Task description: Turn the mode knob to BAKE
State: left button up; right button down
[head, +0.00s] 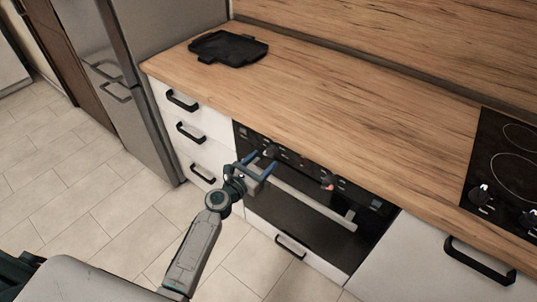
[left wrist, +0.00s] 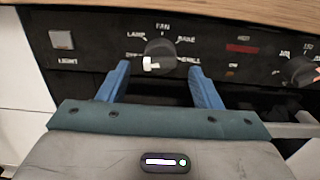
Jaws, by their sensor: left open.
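The mode knob (left wrist: 161,52) is a dark round knob on the black oven panel (left wrist: 95,50), in the upper middle of the left wrist view. Its white mark sits at the lower left. Labels around it read LAMP at left, FAN at top, BAKE at upper right and, partly blurred, GRILL at lower right. My left gripper (left wrist: 160,72) is open, its blue fingers below and either side of the knob, with nothing held. In the head view the left gripper (head: 259,163) is at the left part of the oven panel. My right gripper is not in view.
A square LIGHT button (left wrist: 61,39) is left of the knob, and a red display (left wrist: 242,48) and another knob (left wrist: 301,70) are right. The oven handle (head: 310,203) juts out below the panel. The wooden counter (head: 370,110) overhangs above; a black tray (head: 229,48) lies on it.

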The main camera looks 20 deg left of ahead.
aim_at(268, 156)
pick_arm(q)
jog(key=shift+x, duration=1.2)
jog(key=shift+w+d, duration=0.2)
jog(key=shift+w, duration=0.2)
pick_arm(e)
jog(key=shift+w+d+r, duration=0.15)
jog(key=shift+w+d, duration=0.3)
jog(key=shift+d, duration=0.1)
pick_arm(q)
jog(key=c, duration=1)
